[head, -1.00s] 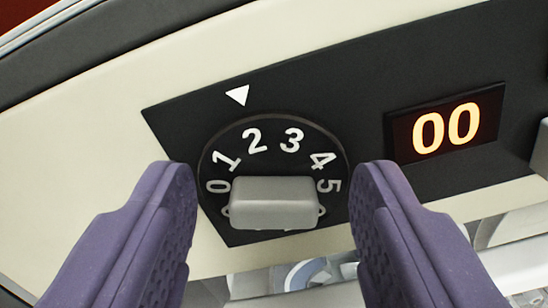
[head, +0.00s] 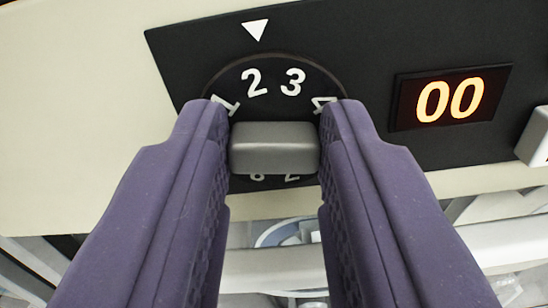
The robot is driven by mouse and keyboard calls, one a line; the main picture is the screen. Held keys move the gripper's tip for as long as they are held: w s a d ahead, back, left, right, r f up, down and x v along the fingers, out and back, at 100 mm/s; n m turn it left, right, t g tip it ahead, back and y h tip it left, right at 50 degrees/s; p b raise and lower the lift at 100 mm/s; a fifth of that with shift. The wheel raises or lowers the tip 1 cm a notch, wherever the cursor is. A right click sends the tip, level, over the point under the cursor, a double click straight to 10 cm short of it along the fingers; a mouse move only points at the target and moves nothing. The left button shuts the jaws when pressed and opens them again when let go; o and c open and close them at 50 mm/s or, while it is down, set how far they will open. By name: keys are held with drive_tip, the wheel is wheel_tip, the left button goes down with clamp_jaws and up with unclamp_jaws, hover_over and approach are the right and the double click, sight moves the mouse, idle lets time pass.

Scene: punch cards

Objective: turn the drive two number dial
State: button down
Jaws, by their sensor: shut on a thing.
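The number dial (head: 273,68) is a round black disc with white numerals on a black panel. The 2 and 3 sit near its top, below a white triangle pointer (head: 256,29); the 1 and 4 are partly covered by my fingers. A grey bar-shaped knob (head: 274,147) crosses the dial's middle, lying level in the picture. My gripper (head: 274,125) has one purple finger at each end of the knob and is shut on it. The dial's left and right sides are hidden behind the fingers.
A display (head: 448,100) right of the dial reads 00 in orange digits. A grey part (head: 537,137) shows at the right edge. The panel sits on a cream surface (head: 90,120). Below are pale, blurred structures.

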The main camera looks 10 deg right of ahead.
drive_tip(key=n+b, duration=0.1)
drive_tip(key=b, duration=0.1)
drive_tip(key=n+b, duration=0.1)
drive_tip(key=n, duration=0.1)
drive_tip(key=shift+f+b, duration=0.25)
drive_tip(key=shift+b, duration=0.15)
drive_tip(key=shift+a+r+n+b, duration=0.1)
drive_tip(key=shift+r+n+b, duration=0.05)
drive_tip(key=shift+n+b, duration=1)
drive_tip(key=c, duration=0.8)
unclamp_jaws()
drive_tip(key=b+v, duration=0.1)
drive_tip(key=v, duration=0.6)
drive_tip(key=shift+s+a+r, duration=0.1)
drive_tip(key=shift+s+a, duration=0.05)
drive_tip(key=shift+s, duration=0.2)
